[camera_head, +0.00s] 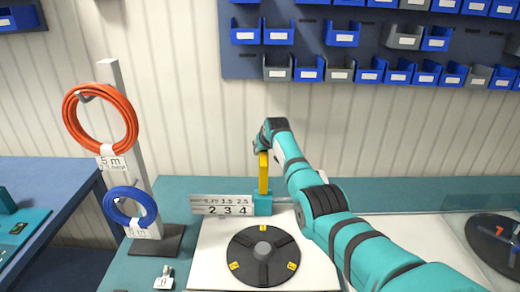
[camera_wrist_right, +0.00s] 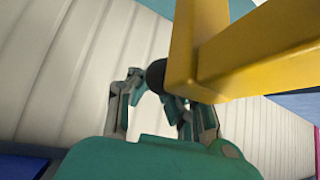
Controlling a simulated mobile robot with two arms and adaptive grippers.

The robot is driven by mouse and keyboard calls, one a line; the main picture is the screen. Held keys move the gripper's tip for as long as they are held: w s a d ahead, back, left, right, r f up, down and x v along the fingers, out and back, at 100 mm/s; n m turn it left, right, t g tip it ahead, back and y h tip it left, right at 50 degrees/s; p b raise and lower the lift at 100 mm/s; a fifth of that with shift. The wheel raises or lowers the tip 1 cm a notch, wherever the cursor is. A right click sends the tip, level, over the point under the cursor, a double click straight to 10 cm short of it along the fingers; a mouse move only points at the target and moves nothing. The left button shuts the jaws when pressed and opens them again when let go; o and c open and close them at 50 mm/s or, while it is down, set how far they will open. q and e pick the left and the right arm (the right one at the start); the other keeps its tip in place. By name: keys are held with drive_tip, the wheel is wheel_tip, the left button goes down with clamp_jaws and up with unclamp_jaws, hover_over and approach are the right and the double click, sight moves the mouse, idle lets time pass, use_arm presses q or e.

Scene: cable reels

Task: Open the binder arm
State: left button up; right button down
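The yellow binder arm (camera_head: 264,173) stands upright on a teal block (camera_head: 263,205) behind the dark round reel plate (camera_head: 263,256). My right gripper (camera_head: 264,134) is at the top end of the binder arm. In the right wrist view the yellow binder arm (camera_wrist_right: 245,60) fills the upper right, with a dark round knob (camera_wrist_right: 157,75) at its corner. My right gripper's fingers (camera_wrist_right: 157,95) sit apart around the knob area. The yellow bar partly hides the right finger, so I cannot tell whether they touch the knob. My left gripper is not in view.
A grey post (camera_head: 113,75) on the left carries an orange cable coil (camera_head: 69,120) and a blue coil (camera_head: 108,209). A number sign (camera_head: 222,206) stands beside the binder arm. Another dark reel (camera_head: 487,244) is at the right edge. Blue bins (camera_head: 341,38) hang on the wall.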

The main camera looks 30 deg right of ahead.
drive_tip(key=shift+s+d+f, duration=0.3)
drive_tip(key=shift+s+f, duration=0.05)
drive_tip(key=shift+f, duration=0.25)
drive_tip(key=c, duration=1.4)
unclamp_jaws()
drive_tip(key=shift+s+d, duration=0.15)
drive_tip(key=shift+d, duration=0.05)
drive_tip(key=o, duration=0.4)
drive_tip(key=shift+d+r, duration=0.1)
drive_tip(key=shift+w+a+r, duration=0.15)
drive_tip(key=shift+w+a, duration=0.05)
drive_tip(key=shift+w, duration=0.05)
drive_tip(key=shift+r, duration=0.1)
drive_tip(key=v, duration=1.1)
drive_tip(key=shift+s+r, duration=0.25)
